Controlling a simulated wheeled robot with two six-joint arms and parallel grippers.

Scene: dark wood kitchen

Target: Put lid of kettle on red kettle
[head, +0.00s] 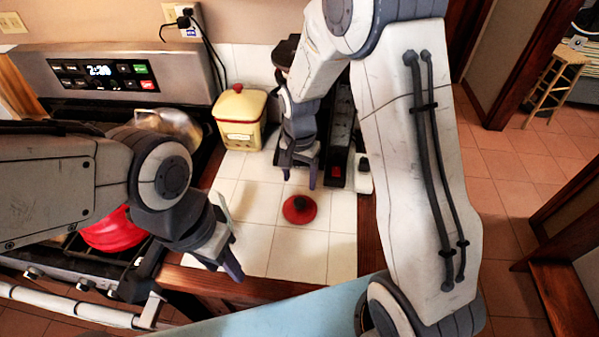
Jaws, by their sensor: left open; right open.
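The red kettle (113,234) stands on the stove at the left, partly hidden by my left arm. The kettle lid (300,209), a small red disc with a dark knob, lies on the white tiled counter (285,252) in the middle. My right gripper (299,178) is open and empty, pointing down behind the lid and apart from it. My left gripper (190,282) is open and empty, low near the front edge of the counter and stove, to the right of the kettle.
A yellow canister with a red lid (240,117) stands at the back of the counter. A dark appliance (341,145) stands right of my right gripper. A metal pot (175,124) sits at the back of the stove (115,73). The counter around the lid is clear.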

